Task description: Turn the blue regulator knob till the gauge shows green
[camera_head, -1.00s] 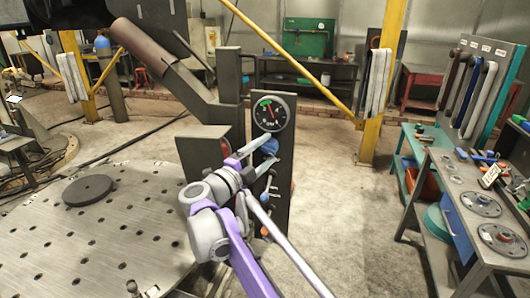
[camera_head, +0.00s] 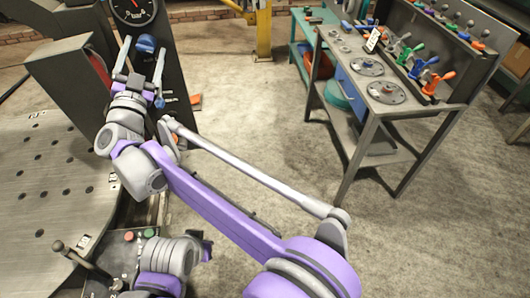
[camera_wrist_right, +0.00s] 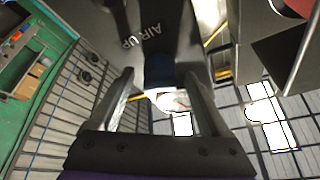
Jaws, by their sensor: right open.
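The blue regulator knob (camera_head: 146,44) sits on a dark upright panel (camera_head: 177,75), below the round gauge (camera_head: 133,9). The gauge is cut off by the top edge of the head view; part of its red needle shows, but its green band does not. My right gripper (camera_head: 142,56) is open just in front of the knob, with a finger towards each side. In the right wrist view the dark blue knob (camera_wrist_right: 160,70) shows between the open fingertips (camera_wrist_right: 159,76). I cannot tell whether either finger touches it.
A round perforated metal table (camera_head: 45,185) lies at the left. A control box with buttons and a lever (camera_head: 130,250) is at the lower left. A grey workbench (camera_head: 385,105) with flanges and coloured clamps stands at the right.

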